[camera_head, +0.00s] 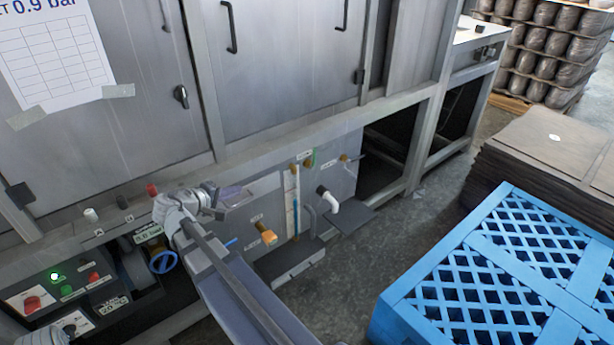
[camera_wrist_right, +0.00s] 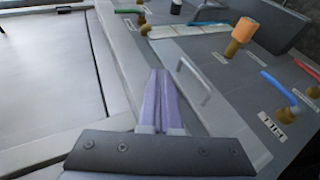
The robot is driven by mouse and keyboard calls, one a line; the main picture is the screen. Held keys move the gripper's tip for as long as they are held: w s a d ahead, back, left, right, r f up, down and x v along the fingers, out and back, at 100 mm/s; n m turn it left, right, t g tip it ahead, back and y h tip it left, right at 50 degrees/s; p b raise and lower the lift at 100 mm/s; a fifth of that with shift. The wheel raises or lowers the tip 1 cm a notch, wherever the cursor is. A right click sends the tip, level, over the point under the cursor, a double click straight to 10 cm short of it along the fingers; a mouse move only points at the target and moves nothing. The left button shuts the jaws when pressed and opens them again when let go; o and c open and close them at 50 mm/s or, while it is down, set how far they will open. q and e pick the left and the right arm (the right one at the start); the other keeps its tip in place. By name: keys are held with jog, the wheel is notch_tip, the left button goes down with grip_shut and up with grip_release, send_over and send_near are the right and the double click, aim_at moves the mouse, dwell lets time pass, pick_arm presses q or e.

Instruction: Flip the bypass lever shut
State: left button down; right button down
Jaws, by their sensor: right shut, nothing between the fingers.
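My right gripper (camera_head: 228,193) is shut and empty beside the upper left of the grey valve panel (camera_head: 335,160). In the right wrist view its purple fingers (camera_wrist_right: 165,100) lie together, apart from the levers. A green lever (camera_wrist_right: 130,11) shows at the top. A blue lever (camera_wrist_right: 280,87) on a brass valve and a red lever (camera_wrist_right: 308,68) show at the right. In the head view the blue lever (camera_head: 230,243) shows beside my arm, and the green one (camera_head: 311,160) sits at the panel's top. I cannot read which is labelled bypass.
A metal handle (camera_wrist_right: 195,80) stands close to the right of the fingers. A blue crate (camera_head: 480,225) stands at the right, with open floor between.

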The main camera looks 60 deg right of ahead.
aim_at(314, 158)
jog(key=s+d+f+g+h+b, duration=0.1)
jog(key=s+d+h+b, duration=0.1)
jog(key=d+b, duration=0.3)
jog(key=s+d+f+g+h+b, duration=0.1)
jog(key=d+b, duration=0.4)
jog(key=d, duration=0.5)
jog(key=shift+s+f+h, duration=0.6)
jog(key=shift+f+h, duration=0.05)
jog(key=shift+h, duration=0.25)
jog(key=shift+d, duration=0.2)
jog(key=s+d+b, duration=0.1)
jog(key=d, duration=1.2)
jog(key=shift+s+d+f, duration=0.15)
jog(key=shift+d+f, duration=0.1)
jog(key=shift+d, duration=0.1)
